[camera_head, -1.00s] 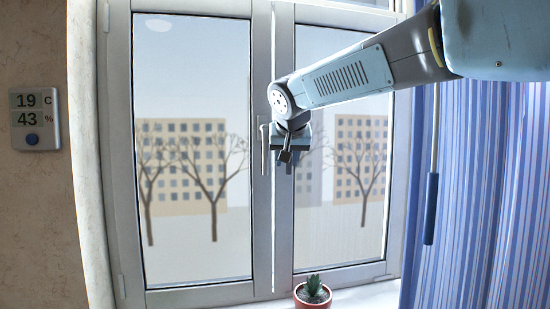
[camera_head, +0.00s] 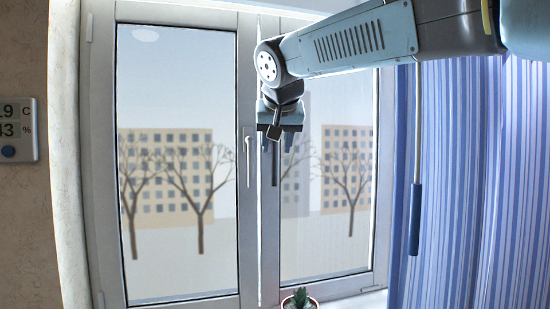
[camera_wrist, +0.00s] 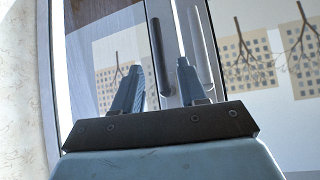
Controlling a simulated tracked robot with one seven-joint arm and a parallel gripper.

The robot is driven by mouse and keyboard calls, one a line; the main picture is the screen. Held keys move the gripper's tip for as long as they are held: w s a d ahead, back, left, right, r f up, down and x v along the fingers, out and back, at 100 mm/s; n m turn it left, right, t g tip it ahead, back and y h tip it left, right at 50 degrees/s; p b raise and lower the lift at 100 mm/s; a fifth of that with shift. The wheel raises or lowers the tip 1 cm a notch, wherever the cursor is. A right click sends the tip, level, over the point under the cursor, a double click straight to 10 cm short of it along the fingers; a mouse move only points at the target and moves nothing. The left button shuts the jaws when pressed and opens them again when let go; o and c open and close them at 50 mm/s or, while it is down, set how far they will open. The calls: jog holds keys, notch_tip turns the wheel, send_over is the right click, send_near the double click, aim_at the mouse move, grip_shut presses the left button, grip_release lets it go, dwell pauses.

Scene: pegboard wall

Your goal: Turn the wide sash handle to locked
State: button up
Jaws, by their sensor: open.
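The window has two grey-framed sashes side by side; the left one looks slightly wider. A pale handle (camera_head: 248,160) on the left sash has its lever hanging down. A dark handle (camera_head: 275,170) on the right sash also stands vertical, partly hidden behind my gripper (camera_head: 277,145). In the wrist view, which is upside down, the dark handle (camera_wrist: 157,45) shows between and beyond the fingertips of my gripper (camera_wrist: 159,67). The pale handle (camera_wrist: 201,50) is outside the fingers, to the right. My gripper is open and empty; contact with the dark handle cannot be told.
A potted succulent (camera_head: 299,298) stands on the sill below. A blue striped curtain (camera_head: 470,190) and a hanging wand with a blue grip (camera_head: 415,218) are to the right. A thermometer display (camera_head: 18,130) is on the left wall.

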jog(key=v, duration=0.3)
jog(key=shift+s+r, duration=0.2)
jog(key=shift+s, duration=0.1)
dwell(0.3)
